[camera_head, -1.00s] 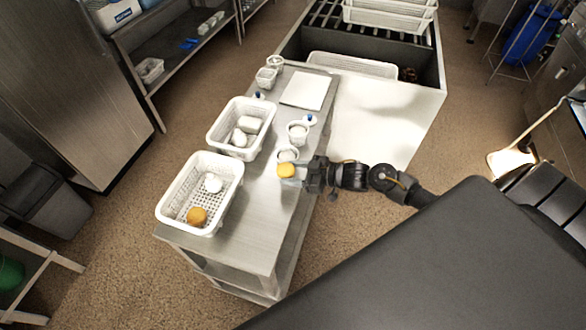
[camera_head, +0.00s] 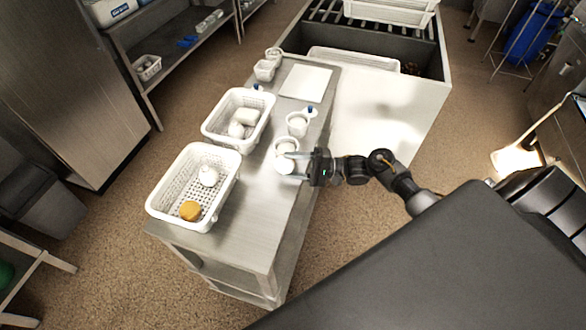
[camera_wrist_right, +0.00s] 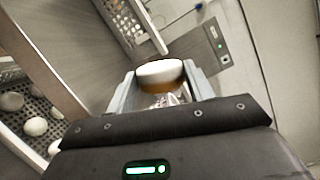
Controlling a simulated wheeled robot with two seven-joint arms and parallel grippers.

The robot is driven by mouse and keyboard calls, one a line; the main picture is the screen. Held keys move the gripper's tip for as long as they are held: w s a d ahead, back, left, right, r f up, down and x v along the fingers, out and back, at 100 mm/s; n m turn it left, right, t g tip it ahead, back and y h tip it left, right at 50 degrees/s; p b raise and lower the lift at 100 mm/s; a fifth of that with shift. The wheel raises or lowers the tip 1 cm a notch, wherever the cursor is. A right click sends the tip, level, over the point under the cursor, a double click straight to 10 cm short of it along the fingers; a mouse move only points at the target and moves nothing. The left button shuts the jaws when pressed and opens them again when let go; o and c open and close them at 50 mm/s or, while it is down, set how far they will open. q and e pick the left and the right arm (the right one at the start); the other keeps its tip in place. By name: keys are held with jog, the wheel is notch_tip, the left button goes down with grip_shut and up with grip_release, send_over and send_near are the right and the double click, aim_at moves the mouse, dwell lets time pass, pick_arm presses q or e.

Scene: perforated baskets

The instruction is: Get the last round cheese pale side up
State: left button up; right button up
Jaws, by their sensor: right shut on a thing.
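My right gripper (camera_head: 294,165) is shut on a round cheese (camera_head: 284,164) over the steel table, just in front of a white pot. In the head view the cheese shows its pale face. In the right wrist view the held cheese (camera_wrist_right: 160,76) shows a white part and an amber part between the two fingers. In the near basket (camera_head: 160,208) lie a round cheese with its orange side up (camera_head: 190,211) and a round white one (camera_head: 208,176). My left gripper is not in view.
A second perforated basket (camera_head: 212,133) behind holds white pieces. White pots (camera_head: 297,123) stand along the table's right side, and a white board (camera_head: 305,81) lies further back. The table's near end (camera_head: 235,235) is clear.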

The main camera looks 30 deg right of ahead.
aim_at(273, 190)
notch_tip(273, 190, down, 2)
jog(key=m+t, duration=0.1)
jog(key=m, duration=0.1)
jog(key=m+b, duration=0.1)
jog(key=m, duration=0.2)
jog(key=shift+t, duration=0.4)
jog(key=m+t+p, duration=0.1)
jog(key=m+p, duration=0.1)
jog(key=m, duration=0.3)
jog(key=shift+f, duration=0.1)
jog(key=m+t, duration=0.1)
jog(key=m, duration=0.1)
jog(key=f+m+p, duration=0.1)
jog(key=m, duration=0.1)
jog(key=shift+a+f+t+h+p, duration=0.15)
jog(key=shift+t+h+p, duration=0.15)
jog(key=shift+t+h, duration=0.1)
jog(key=m, duration=0.1)
jog(key=f+m+t+h, duration=0.1)
jog(key=m, duration=0.1)
jog(key=shift+f+m+p, duration=0.15)
jog(key=shift+m+p, duration=0.15)
jog(key=shift+p, duration=0.05)
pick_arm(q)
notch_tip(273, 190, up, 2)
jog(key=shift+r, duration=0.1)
pick_arm(e)
jog(key=shift+s, duration=0.1)
jog(key=shift+f, duration=0.1)
